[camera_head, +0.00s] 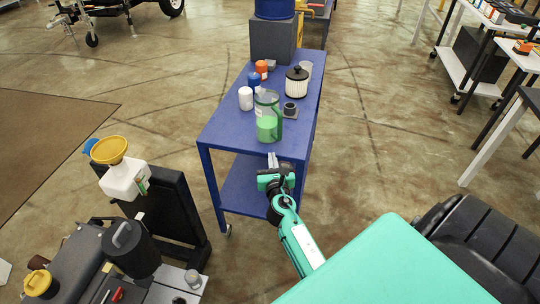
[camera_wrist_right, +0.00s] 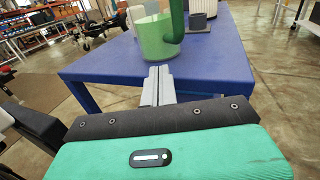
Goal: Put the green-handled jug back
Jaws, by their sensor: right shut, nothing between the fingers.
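The green-handled jug (camera_head: 267,118) stands upright near the front edge of the blue cart (camera_head: 223,134). It is clear with green contents, and its green handle is on the right side. My left gripper is not seen.
On the cart, a white container (camera_head: 246,98), a blue bottle (camera_head: 254,82), an orange-topped item (camera_head: 262,68), a filter (camera_head: 296,82) and a small dark item (camera_head: 290,109) stand around the jug. A grey box (camera_head: 272,40) bears a blue drum at the back. A funnel-topped white bottle (camera_head: 123,177) stands lower left.

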